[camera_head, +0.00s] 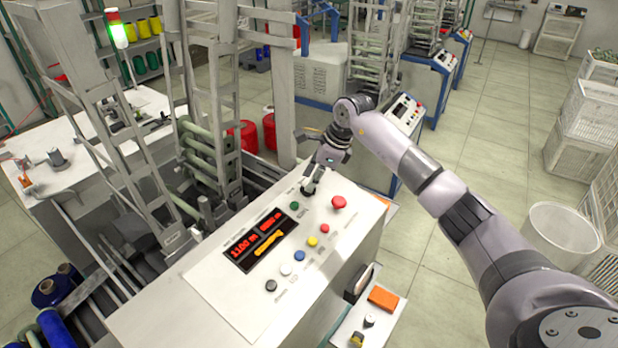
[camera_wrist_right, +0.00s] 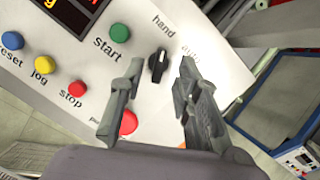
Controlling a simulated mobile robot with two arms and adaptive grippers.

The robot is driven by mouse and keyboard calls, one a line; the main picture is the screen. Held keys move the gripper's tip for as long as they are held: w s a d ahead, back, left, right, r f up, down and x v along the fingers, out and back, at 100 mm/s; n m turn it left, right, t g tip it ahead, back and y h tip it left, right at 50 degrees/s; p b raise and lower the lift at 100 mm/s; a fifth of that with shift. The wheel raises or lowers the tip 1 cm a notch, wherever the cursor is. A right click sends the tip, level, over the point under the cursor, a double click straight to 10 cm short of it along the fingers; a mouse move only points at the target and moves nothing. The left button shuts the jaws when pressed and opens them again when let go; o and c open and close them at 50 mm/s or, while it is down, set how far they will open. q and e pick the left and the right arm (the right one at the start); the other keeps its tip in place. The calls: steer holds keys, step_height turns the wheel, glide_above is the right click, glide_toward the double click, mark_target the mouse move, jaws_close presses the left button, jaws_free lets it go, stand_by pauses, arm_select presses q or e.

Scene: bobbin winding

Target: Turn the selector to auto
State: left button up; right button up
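The selector (camera_wrist_right: 157,65) is a small black knob on the white panel in the right wrist view. The "hand" label lies above it and the "auto" label to its upper right, partly behind a finger. Its long axis is near upright in that view, its upper end towards "hand". My right gripper (camera_wrist_right: 161,68) is open, one finger on each side of the knob, with a visible gap at both. In the head view my right gripper (camera_head: 311,186) points down at the panel's far end and hides the selector. My left gripper is not in view.
The control panel (camera_head: 215,290) carries a lit red display (camera_head: 260,240), a green start button (camera_head: 294,205) and a red stop button (camera_head: 325,228). A red mushroom button (camera_head: 338,202) is close to my right gripper; a finger partly covers it in the wrist view.

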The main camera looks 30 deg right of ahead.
steer(key=shift+w+a+f, duration=0.15)
steer(key=shift+a+f, duration=0.05)
steer(key=shift+f, duration=0.35)
steer(key=shift+w+f, duration=0.15)
steer(key=shift+f, duration=0.2)
steer(key=shift+w+a+f, duration=0.1)
steer(key=shift+a+f, duration=0.05)
steer(key=shift+f, duration=0.25)
steer(key=c, duration=0.3)
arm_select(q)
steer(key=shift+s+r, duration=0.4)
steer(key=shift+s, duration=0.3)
arm_select(e)
jaws_close()
